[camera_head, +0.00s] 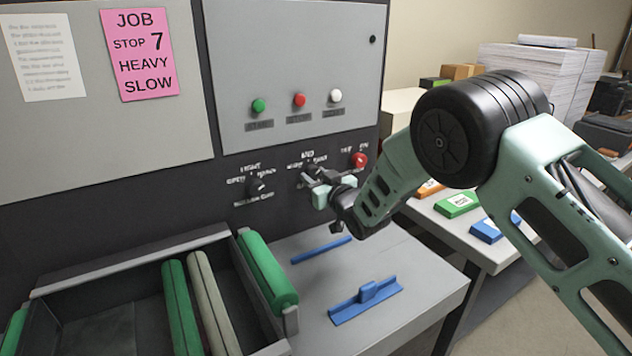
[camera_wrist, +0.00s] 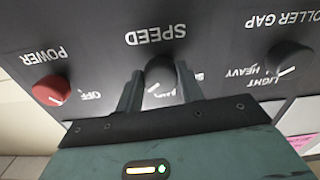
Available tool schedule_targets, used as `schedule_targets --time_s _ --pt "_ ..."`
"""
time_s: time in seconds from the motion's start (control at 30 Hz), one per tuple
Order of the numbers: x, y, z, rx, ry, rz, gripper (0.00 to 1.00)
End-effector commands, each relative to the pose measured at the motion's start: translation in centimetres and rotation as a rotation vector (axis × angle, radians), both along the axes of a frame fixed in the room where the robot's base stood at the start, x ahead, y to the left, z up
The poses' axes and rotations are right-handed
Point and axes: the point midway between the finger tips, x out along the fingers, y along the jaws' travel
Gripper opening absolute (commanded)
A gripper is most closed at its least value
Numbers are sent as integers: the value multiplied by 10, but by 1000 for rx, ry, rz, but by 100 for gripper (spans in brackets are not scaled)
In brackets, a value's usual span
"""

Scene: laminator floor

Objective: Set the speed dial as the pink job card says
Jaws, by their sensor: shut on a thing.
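The pink job card (camera_head: 140,54) on the machine's upper panel reads "JOB STOP 7 HEAVY SLOW". The black speed dial (camera_wrist: 160,72) sits below the word SPEED, which shows upside down in the wrist view. My gripper (camera_wrist: 158,88) is shut on this dial, one finger on each side. A white pointer mark shows on the dial. The labels around it are partly hidden by the fingers, so I cannot tell its setting. In the head view my gripper (camera_head: 322,186) is at the lower panel and covers part of the dial.
The black roller gap dial (camera_wrist: 290,60) and red power knob (camera_wrist: 50,90) flank the speed dial. Green, red and white buttons (camera_head: 299,100) are above. Rollers (camera_head: 266,268) and a blue T-shaped piece (camera_head: 364,300) lie below. Coloured boxes (camera_head: 457,204) sit at right.

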Motion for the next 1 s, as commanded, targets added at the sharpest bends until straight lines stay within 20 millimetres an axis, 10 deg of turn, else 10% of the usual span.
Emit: schedule_targets --time_s 1.0 --pt "0 0 -5 -755 -517 2 15"
